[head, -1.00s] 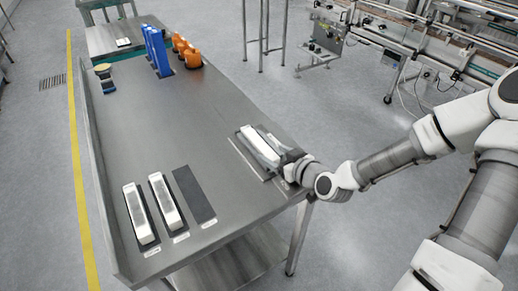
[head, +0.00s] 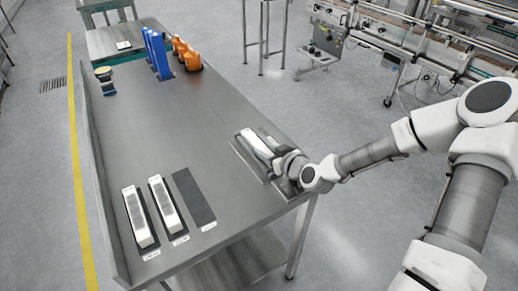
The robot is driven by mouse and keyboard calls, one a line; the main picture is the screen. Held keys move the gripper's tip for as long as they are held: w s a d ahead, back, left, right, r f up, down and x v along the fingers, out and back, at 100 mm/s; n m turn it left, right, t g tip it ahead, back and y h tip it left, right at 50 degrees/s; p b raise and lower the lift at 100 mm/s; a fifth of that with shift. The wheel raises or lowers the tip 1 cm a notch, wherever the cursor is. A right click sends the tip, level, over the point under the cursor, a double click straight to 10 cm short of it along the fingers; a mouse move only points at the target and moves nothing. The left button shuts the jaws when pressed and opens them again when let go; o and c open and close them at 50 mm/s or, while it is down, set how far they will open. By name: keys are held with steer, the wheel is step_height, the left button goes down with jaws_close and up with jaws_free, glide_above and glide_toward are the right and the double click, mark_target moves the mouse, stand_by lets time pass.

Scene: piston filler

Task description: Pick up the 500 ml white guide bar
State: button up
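A white guide bar (head: 256,143) lies at the right edge of the steel table, in a dark grey holder. My gripper (head: 277,160) is at the near end of this bar, low over the table. The fingers are small and partly hidden by my wrist, so I cannot tell whether they are open or shut on the bar. Two more white bars, the left one (head: 138,217) and the right one (head: 165,205), lie on dark pads at the table's front left. The labels are too small to read, so I cannot tell which bar is the 500 ml one.
An empty dark pad (head: 194,196) lies right of the two front bars. Blue upright parts (head: 158,54) and orange parts (head: 187,54) stand at the far end, with a small dark and yellow item (head: 105,80) at far left. The middle of the steel table (head: 165,125) is clear.

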jaws_close()
steer(key=shift+r, duration=0.1)
